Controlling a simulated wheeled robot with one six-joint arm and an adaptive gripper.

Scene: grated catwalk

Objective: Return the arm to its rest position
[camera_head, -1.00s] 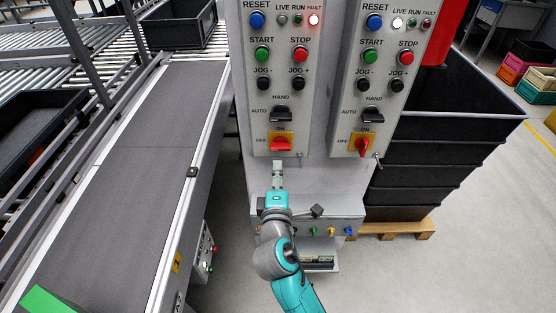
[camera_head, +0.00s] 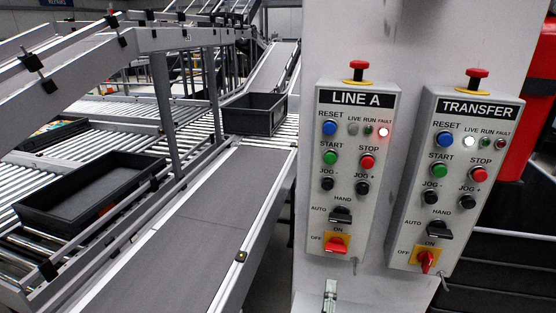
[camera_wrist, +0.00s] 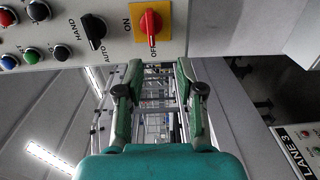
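My gripper shows in the wrist view (camera_wrist: 160,75), its two fingers apart with nothing between them. In the head view only its tip (camera_head: 330,296) shows at the bottom edge, below the LINE A panel and apart from it. The LINE A panel (camera_head: 327,220) has its red FAULT lamp lit, and its red switch handle lies sideways. The TRANSFER panel (camera_head: 415,215) has its white LIVE lamp lit, and its red handle stands upright. In the wrist view a red switch on a yellow plate (camera_wrist: 151,22) is above the fingers. Most of my arm is out of view.
A grey conveyor belt (camera_head: 185,235) runs along the left of the panel column. A black bin (camera_head: 254,114) stands on the rollers behind, and a black tray (camera_head: 93,190) lies at left. Black crates (camera_head: 505,240) stand at right. A LANE 3 sign (camera_wrist: 300,148) shows in the wrist view.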

